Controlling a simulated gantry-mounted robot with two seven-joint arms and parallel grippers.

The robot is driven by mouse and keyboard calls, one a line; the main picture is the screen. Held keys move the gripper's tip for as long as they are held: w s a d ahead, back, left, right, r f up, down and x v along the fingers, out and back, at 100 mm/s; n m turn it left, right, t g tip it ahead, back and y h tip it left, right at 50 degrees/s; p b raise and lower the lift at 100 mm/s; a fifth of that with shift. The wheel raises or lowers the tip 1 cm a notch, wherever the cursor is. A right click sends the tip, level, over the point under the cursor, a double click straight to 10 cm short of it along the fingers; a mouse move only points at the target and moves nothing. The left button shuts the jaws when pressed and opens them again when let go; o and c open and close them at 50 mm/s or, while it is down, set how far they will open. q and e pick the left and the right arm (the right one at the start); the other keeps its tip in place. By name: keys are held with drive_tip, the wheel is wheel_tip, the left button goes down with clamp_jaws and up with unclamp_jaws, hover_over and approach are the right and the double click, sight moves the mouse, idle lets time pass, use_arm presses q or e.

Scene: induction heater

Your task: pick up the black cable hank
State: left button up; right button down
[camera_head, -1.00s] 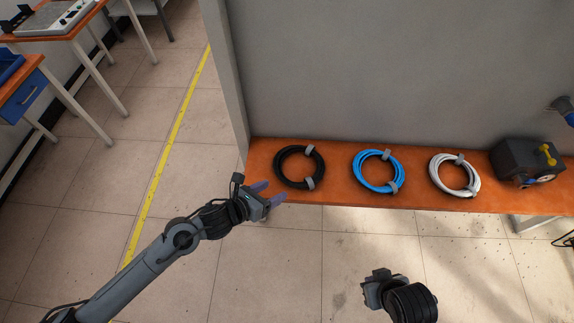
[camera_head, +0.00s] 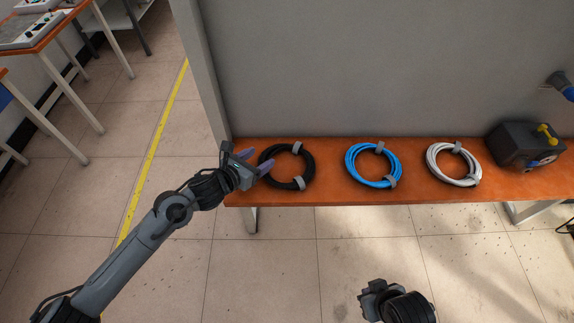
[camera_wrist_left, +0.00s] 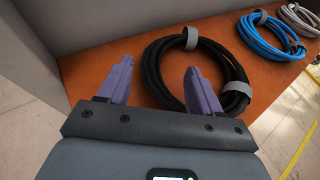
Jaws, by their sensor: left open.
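The black cable hank (camera_head: 263,159) lies flat on the orange bench, a round coil with two grey straps, leftmost of three hanks. It also shows in the left wrist view (camera_wrist_left: 153,70), just beyond my fingers. My left gripper (camera_head: 257,160) is open at the left edge of the hank, its two purple fingers pointing toward it. In the left wrist view the right finger overlaps the coil's near side in the picture, and the left finger is left of it. I cannot tell whether they touch. My right gripper (camera_head: 374,290) is low in the head view, away from the bench; its fingers are unclear.
A blue hank (camera_head: 351,170) and a white hank (camera_head: 433,164) lie to the right on the orange bench (camera_head: 325,197). A dark device (camera_head: 512,150) stands at its right end. A grey wall panel (camera_head: 340,70) rises behind. Floor in front is clear.

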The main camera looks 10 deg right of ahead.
sight(270, 149)
use_arm(q)
drive_tip(key=shift+w+a+b+x, duration=0.1)
drive_tip(key=shift+b+x, duration=0.25)
drive_tip(key=shift+x, duration=0.95)
drive_tip(key=shift+w+a+b+x, duration=0.1)
drive_tip(key=shift+b+x, duration=0.25)
drive_tip(key=shift+x, duration=0.9)
clamp_jaws()
